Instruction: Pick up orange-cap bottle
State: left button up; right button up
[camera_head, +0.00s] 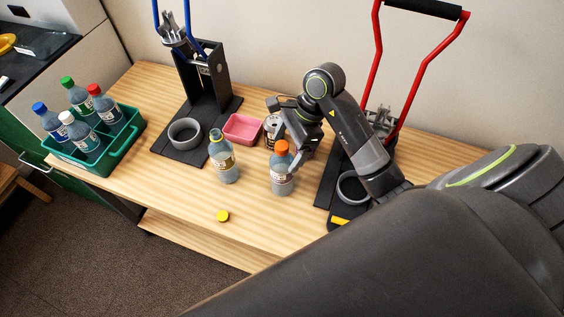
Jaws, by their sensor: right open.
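The orange-cap bottle (281,171) stands upright on the wooden table near its middle. My right gripper (287,137) is just above and behind it, open, with its fingers close to the orange cap. One finger shows to the right of the cap. I cannot tell whether the fingers touch the bottle. My left gripper is not in view.
An uncapped bottle (223,160) stands to the left, with a yellow cap (222,216) in front. A pink tray (242,129) and a can (270,131) sit behind. A green crate (105,163) holds several bottles. Stands with blue (157,12) and red (413,88) handles flank the middle.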

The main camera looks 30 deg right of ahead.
aim_at(282, 170)
jog(key=x, duration=0.3)
jog(key=shift+s+a+f, duration=0.1)
jog(key=shift+a+f, duration=0.05)
jog(key=c, duration=1.1)
jog(key=shift+o, duration=0.2)
